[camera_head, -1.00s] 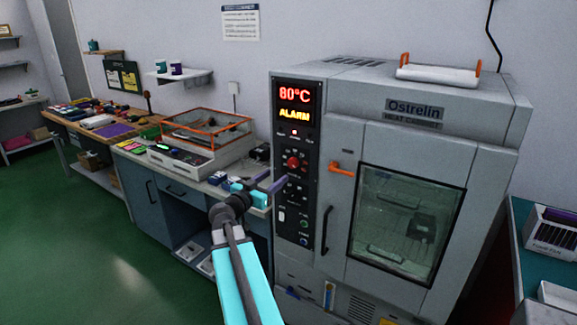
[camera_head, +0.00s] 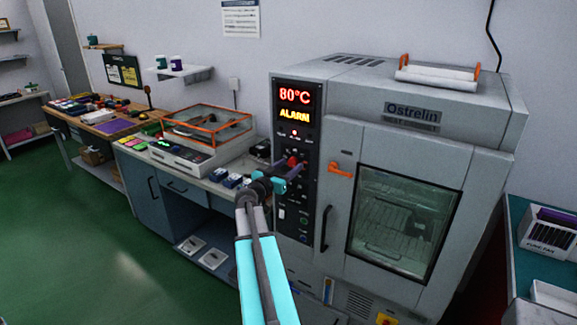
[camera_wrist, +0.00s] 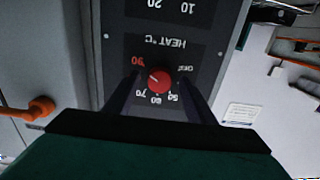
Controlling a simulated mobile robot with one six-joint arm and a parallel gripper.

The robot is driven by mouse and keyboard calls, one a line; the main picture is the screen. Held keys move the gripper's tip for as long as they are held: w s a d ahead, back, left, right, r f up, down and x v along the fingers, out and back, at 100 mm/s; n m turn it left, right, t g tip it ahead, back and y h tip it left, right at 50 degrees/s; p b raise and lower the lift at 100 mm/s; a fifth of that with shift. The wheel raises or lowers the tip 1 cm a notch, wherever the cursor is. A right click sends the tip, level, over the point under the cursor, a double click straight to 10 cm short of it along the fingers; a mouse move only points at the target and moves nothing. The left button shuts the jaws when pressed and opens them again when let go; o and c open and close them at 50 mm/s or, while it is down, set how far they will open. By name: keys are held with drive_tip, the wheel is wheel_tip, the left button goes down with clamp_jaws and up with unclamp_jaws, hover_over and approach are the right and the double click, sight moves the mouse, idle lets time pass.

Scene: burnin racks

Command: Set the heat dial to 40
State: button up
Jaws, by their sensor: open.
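The red heat dial (camera_wrist: 159,79) sits on the dark panel and appears upside down in the wrist view, under the HEAT °C label (camera_wrist: 166,42). Its small light mark points left, roughly between the printed 90 and 70. A 60, a 50 and OFF also show; 40 is not readable. My gripper (camera_wrist: 161,84) is open, with one finger on each side of the dial; contact cannot be told. In the head view, my gripper (camera_head: 288,172) is at the control panel and partly covers the dial. The display (camera_head: 294,105) reads 80°C and ALARM.
The heat chamber (camera_head: 447,100) has an orange door latch (camera_head: 340,171), a dark handle (camera_head: 326,228) and a windowed door (camera_head: 403,222) right of the panel. Left of it, a bench holds an orange-framed clear case (camera_head: 206,125) and small items. Green floor is open at left.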

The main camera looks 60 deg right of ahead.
drive_tip(key=c, duration=1)
drive_tip(key=shift+c, duration=0.2)
